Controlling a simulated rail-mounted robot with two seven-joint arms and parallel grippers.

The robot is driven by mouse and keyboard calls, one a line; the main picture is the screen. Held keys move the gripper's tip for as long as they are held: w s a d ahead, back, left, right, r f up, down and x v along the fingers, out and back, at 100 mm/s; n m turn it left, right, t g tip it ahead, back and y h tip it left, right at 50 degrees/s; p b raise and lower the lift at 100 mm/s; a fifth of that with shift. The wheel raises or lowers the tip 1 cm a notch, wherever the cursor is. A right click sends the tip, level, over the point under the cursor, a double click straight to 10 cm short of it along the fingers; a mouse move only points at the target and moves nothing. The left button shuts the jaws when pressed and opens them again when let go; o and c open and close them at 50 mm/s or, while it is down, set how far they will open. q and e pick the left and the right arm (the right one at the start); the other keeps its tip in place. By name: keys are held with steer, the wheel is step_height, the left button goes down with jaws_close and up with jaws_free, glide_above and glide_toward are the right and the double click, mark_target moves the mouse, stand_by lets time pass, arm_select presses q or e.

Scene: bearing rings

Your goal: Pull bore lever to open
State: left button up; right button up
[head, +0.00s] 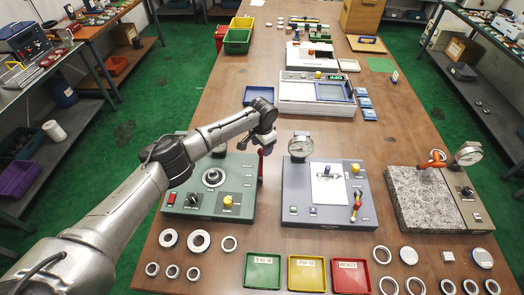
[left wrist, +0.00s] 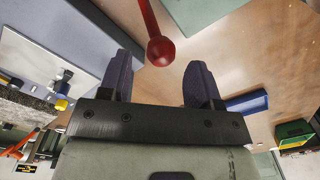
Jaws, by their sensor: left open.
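The red lever (head: 261,166) stands upright at the right rear edge of the green bore station (head: 240,178). Its red ball knob (left wrist: 161,48) and part of its rod show in the left wrist view. My left gripper (head: 266,143) is above and at the lever's top in the head view. In the left wrist view its dark fingers (left wrist: 161,63) are apart, with the ball between or just beyond the tips and a gap on both sides. The gripper holds nothing. My right gripper is not in view.
A grey-blue station (head: 300,210) with a dial gauge (head: 300,147) stands close to the right. A granite block (head: 420,200) is farther right. Several rings and the green (head: 263,286), yellow and red trays lie in front. A blue tray (head: 259,94) lies behind the gripper.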

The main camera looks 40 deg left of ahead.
mark_target(261, 166)
arm_select(q)
steer(key=shift+f, duration=1.4)
jaws_close()
